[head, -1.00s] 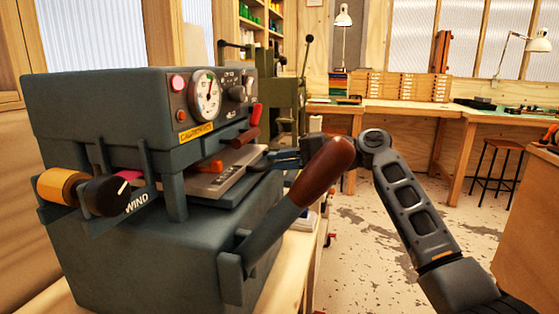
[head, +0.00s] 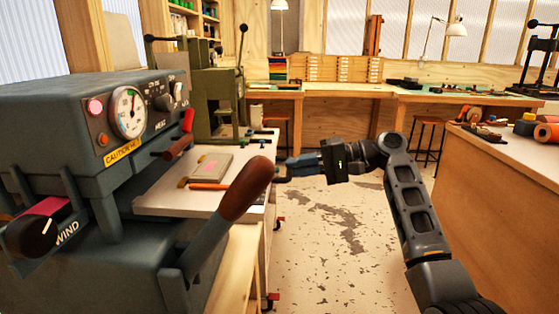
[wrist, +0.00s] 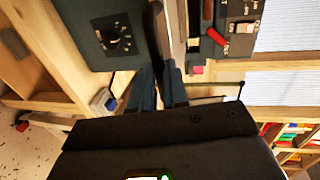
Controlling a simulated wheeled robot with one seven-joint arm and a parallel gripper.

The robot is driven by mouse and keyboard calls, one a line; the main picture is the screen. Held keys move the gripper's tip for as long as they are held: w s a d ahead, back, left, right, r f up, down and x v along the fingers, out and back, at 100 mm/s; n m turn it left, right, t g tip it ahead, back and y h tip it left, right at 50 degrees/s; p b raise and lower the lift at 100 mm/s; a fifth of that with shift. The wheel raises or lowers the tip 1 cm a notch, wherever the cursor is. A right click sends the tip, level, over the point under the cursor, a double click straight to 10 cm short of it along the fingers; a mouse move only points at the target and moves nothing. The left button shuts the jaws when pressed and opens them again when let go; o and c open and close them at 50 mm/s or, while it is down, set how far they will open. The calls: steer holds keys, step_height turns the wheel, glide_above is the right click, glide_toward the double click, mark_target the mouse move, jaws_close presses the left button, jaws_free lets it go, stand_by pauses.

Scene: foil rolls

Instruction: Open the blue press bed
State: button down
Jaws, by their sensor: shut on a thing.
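The blue press (head: 70,120) stands at the left of the head view, with a gauge and red lever on its front. Its pale flat bed (head: 160,204) sticks well out to the right from under the head. A greenish plate with a pink patch (head: 206,167) and an orange strip (head: 210,186) lie on the bed. My gripper (head: 285,170) is at the bed's outer end, shut on a dark handle. In the wrist view the fingers (wrist: 160,92) close around a dark bar (wrist: 154,35). The exact contact is partly hidden in the head view.
A large brown-gripped lever (head: 246,190) rises in front of the bed, close to my gripper. A green press (head: 215,95) stands behind. A counter with rolls (head: 520,145) is at the right. The floor between is clear.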

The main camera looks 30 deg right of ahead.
steer(key=shift+s+d+f, duration=0.1)
steer(key=shift+s+d, duration=0.55)
steer(key=shift+d, duration=0.2)
steer(key=c, duration=1.1)
jaws_free()
steer(key=shift+b+v, duration=0.35)
steer(key=shift+v, duration=3.55)
